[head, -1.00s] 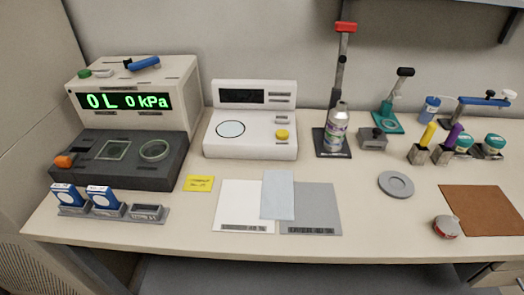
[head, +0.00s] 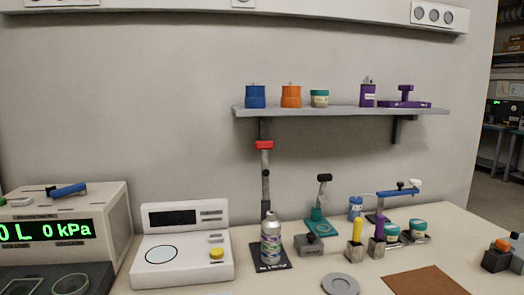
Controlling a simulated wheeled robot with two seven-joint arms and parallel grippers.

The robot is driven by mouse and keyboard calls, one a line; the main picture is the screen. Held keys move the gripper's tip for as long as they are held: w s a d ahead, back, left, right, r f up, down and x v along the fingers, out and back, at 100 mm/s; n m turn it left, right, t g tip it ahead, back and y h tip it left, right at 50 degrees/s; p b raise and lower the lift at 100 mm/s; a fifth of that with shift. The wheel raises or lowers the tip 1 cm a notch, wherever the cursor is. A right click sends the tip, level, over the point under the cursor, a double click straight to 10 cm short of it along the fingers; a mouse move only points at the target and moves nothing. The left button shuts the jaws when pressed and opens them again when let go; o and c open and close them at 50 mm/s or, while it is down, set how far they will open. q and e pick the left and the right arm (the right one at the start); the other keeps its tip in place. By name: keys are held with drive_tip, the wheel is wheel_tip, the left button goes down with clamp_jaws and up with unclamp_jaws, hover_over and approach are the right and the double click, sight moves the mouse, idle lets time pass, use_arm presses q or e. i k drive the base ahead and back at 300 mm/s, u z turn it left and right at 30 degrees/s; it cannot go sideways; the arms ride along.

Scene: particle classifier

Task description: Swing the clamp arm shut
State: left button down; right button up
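Several arm-like parts are in view, and I cannot tell for sure which is the clamp arm. A tall dark lever (head: 265,184) with a red top stands upright on a black base plate behind a spray can (head: 271,242). A blue arm (head: 400,193) with a white knob reaches out level at the right. A teal stand (head: 318,226) carries a short upright lever with a black knob (head: 324,178). A blue handle (head: 68,190) lies on top of the pressure unit (head: 110,212). Neither of my grippers is in view.
The pressure unit reads 0L 0kPa. A white instrument (head: 184,244) stands beside it. A grey disc (head: 341,284) and brown mat (head: 425,281) lie in front. A wall shelf (head: 345,111) holds coloured containers.

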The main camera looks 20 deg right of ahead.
sight(264, 146)
drive_tip(key=k, duration=1.1)
drive_tip(key=z, duration=0.8)
drive_tip(key=i, duration=1.6)
drive_tip(key=u, duration=0.35)
